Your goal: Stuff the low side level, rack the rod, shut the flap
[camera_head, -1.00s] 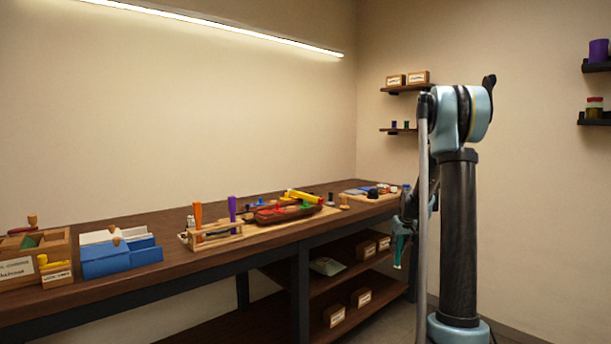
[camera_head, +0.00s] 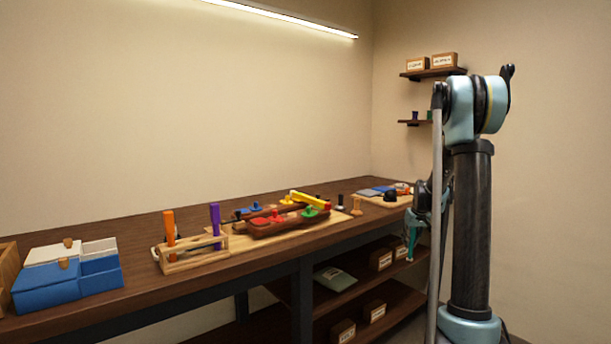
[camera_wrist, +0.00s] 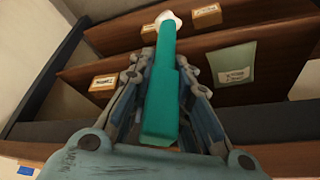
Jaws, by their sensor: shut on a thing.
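My gripper (camera_wrist: 162,80) is shut on a teal rod (camera_wrist: 160,105) with a white tip, which shows between the two fingers in the wrist view. In the head view my gripper (camera_head: 416,220) hangs at the right, off the bench's front edge, with the rod (camera_head: 411,243) pointing down. The dark brown saddle (camera_head: 262,230) lies on a pale board mid-bench, with red and green knobs and a yellow bar (camera_head: 308,200) on top. A wooden rack (camera_head: 195,262) holds an orange rod (camera_head: 169,228) and a purple rod (camera_head: 215,222) upright.
A blue box (camera_head: 48,296) with white parts stands at the bench's left. A board (camera_head: 372,203) with small items lies at the far right end. Lower shelves hold labelled boxes (camera_head: 380,260) and a pale green item (camera_head: 335,278). Wall shelves (camera_head: 433,73) are at the back.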

